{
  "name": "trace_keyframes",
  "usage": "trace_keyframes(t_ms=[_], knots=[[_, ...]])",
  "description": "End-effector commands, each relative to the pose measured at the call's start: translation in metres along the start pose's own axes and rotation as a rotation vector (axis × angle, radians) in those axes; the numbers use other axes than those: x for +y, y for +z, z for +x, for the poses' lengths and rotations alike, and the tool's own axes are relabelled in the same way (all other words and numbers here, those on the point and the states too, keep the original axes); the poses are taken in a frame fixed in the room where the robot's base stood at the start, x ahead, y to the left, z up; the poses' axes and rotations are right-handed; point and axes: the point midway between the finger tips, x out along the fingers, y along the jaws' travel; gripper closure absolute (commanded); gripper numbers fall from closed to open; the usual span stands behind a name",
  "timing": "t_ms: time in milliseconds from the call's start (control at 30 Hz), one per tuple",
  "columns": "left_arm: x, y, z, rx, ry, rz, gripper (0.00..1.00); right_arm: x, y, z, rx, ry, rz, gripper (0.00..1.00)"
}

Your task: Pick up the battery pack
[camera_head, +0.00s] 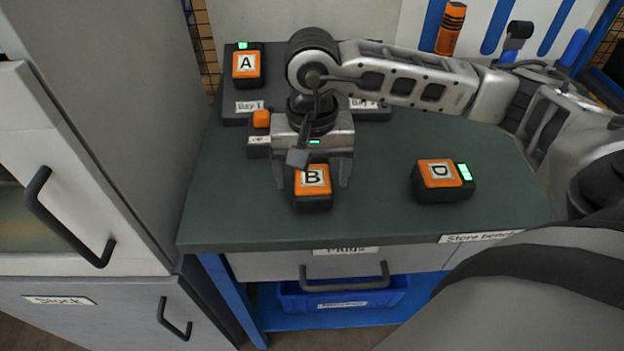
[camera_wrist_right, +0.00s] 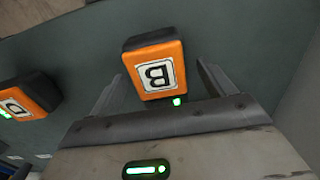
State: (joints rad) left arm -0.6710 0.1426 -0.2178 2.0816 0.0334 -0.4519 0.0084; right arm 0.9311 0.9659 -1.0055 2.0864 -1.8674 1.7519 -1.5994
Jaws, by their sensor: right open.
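Three orange and black battery packs are on the green-grey bench top. Pack B (camera_head: 313,182) lies near the front edge, under my right gripper. Pack D (camera_head: 440,180) lies to its right with a green light on its side. Pack A (camera_head: 246,66) sits at the back left, at the plate labelled Bay 1. My right gripper (camera_head: 325,182) is open, its fingers on either side of pack B. The right wrist view shows pack B (camera_wrist_right: 155,67) between and beyond the fingertips, with pack D (camera_wrist_right: 28,98) at the left. Contact cannot be told. My left gripper is out of view.
A dark bay plate (camera_head: 235,112) lies at the bench's back, partly hidden by my right arm. A small box with an orange top (camera_head: 261,119) is in front of it. Grey cabinets (camera_head: 90,130) stand left. A drawer handle (camera_head: 345,284) is below the bench edge.

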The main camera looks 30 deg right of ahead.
Motion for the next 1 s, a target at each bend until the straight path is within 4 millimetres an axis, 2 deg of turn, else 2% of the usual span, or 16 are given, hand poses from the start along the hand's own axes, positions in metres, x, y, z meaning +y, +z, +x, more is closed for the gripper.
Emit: trace_keyframes(t_ms=[33, 67, 233, 667, 833, 1000], knots=[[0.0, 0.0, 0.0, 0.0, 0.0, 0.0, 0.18, 0.0, 0.0, 0.0, 0.0, 0.0, 0.0, 0.18], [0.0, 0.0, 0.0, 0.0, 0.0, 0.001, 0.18, 0.0, 0.0, 0.0, 0.0, 0.0, 0.0, 0.24], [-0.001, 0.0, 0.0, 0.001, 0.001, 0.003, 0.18, 0.0, 0.0, -0.001, 0.0, 0.0, 0.0, 0.71], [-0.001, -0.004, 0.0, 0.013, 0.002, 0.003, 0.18, 0.0, -0.001, -0.008, 0.005, -0.002, 0.0, 0.71], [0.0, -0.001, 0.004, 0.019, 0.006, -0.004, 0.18, -0.001, -0.002, -0.032, 0.009, -0.006, -0.002, 0.71], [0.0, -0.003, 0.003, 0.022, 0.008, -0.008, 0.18, -0.001, 0.032, -0.071, 0.009, -0.007, -0.008, 0.71]])
